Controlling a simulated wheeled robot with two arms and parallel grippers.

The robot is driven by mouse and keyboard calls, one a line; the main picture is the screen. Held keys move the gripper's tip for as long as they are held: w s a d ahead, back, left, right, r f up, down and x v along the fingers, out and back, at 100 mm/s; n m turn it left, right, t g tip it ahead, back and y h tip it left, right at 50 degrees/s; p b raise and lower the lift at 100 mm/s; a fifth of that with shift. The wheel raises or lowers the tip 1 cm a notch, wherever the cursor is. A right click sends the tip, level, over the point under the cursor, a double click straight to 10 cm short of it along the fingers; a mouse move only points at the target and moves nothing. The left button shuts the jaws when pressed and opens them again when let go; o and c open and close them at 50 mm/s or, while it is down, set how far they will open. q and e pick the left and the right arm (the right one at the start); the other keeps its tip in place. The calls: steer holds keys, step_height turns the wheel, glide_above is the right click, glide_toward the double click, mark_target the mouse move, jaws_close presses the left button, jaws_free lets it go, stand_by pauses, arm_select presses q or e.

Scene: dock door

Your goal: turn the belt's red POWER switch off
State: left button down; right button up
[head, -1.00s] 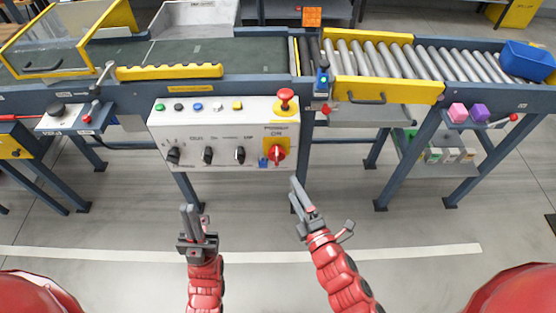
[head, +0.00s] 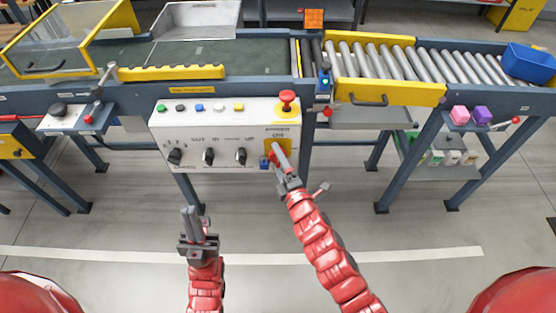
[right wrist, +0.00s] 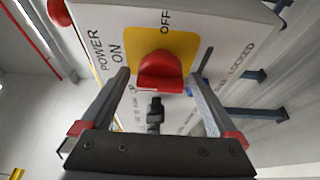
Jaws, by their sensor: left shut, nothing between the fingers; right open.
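The red POWER switch (right wrist: 160,72) is a rotary knob on a yellow plate, seen in the right wrist view with ON to its left and OFF above it. In the head view my right gripper mostly hides it at the lower right of the white control panel (head: 215,150). My right gripper (head: 277,150) is at the panel, open, with its fingers on either side of the knob in the right wrist view (right wrist: 158,85). I cannot tell whether they touch it. My left gripper (head: 190,212) is shut and empty, below and in front of the panel.
A red mushroom button (head: 287,98) sits above the switch on the panel. Black knobs (head: 208,156) and small coloured buttons are to the left. The conveyor belt (head: 240,55) runs behind the panel. The floor in front is open.

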steer(key=c, duration=1.4)
steer(key=shift+f, duration=0.1)
steer(key=m+t+b, duration=0.1)
steer(key=m+b, duration=0.1)
steer(key=b, duration=0.1)
steer(key=shift+f+m, duration=0.15)
steer(key=shift+m, duration=0.25)
steer(key=m+t+b, duration=0.1)
steer(key=m+b, duration=0.1)
steer(key=m, duration=0.1)
steer(key=m+t+b, duration=0.1)
steer(key=m, duration=0.2)
steer(key=shift+h, duration=0.4)
steer(key=m+t+h, duration=0.1)
steer(key=m, duration=0.1)
steer(key=m+h+b, duration=0.1)
steer(key=m, duration=0.2)
steer(key=shift+t, duration=0.4)
steer(key=m+h, duration=0.2)
steer(key=m, duration=0.2)
steer(key=m+t+h, duration=0.1)
steer(key=m+h, duration=0.1)
steer(key=m, duration=0.2)
steer(key=shift+r, duration=0.2)
steer(key=shift+m, duration=0.4)
